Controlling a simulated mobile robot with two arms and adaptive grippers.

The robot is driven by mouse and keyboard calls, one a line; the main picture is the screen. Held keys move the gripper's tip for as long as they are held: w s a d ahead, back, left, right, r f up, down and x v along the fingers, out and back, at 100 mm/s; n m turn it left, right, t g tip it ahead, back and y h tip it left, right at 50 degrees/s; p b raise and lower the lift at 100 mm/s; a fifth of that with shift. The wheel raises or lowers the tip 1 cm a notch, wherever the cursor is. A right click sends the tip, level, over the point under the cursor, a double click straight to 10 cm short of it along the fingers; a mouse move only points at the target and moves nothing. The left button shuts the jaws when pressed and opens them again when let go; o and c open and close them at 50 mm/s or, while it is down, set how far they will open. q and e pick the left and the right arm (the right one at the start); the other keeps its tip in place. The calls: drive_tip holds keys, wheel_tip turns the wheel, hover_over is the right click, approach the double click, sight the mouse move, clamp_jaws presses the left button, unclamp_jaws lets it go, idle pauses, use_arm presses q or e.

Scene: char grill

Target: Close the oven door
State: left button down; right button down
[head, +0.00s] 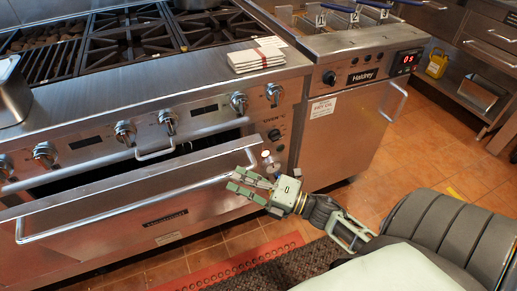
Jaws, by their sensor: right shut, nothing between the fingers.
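The oven door (130,217) is a steel panel under the range's knobs. It stands partly open, its top edge tilted out from the front, and a dark gap (110,170) shows behind it. A long bar handle (110,213) runs along its outer side and bends in at both ends. My right gripper (238,182) is shut and empty at the right end of the door, close to the handle's end. I cannot tell whether it touches the door or handle. My left gripper is out of view.
Range knobs (239,103) stick out above the door. Folded white towels (256,60) lie on the range's right edge. A fryer cabinet (340,125) stands to the right. A red mat (228,264) lies on the tiled floor (400,165), which is open at right.

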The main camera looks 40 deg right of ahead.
sight(229, 153)
drive_tip(key=w, duration=0.2)
drive_tip(key=w+d, duration=0.1)
drive_tip(key=w, duration=0.1)
drive_tip(key=shift+r, duration=0.35)
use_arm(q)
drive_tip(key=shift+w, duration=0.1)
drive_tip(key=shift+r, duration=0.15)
use_arm(e)
drive_tip(key=shift+r, duration=0.1)
